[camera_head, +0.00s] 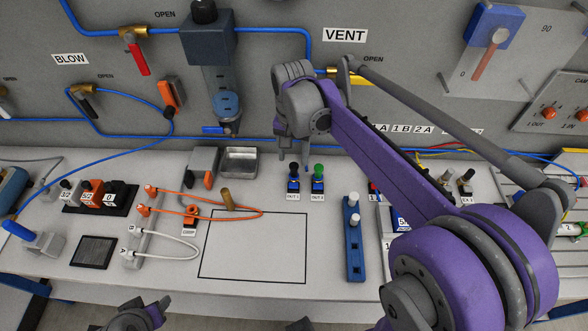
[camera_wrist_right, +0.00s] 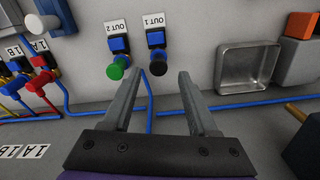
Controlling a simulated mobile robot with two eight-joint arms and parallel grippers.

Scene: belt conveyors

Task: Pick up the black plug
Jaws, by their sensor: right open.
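The black plug (camera_head: 294,169) sits in the blue fitting labelled OUT 1 on the bench, left of a green plug (camera_head: 318,170) in the fitting labelled OUT 2. In the right wrist view the black plug (camera_wrist_right: 158,68) shows its round head between the tips of my right gripper (camera_wrist_right: 157,77), which is open and empty. The green plug (camera_wrist_right: 117,68) is just outside the left finger there. In the head view my right gripper (camera_head: 295,155) hangs just above and behind the plugs.
A metal tray (camera_head: 238,162) lies left of the fittings; it also shows in the right wrist view (camera_wrist_right: 245,88). A blue hose (camera_wrist_right: 70,117) runs along the bench behind the plugs. A blue strip with white pegs (camera_head: 355,245) stands in front, right of an empty outlined square (camera_head: 253,250).

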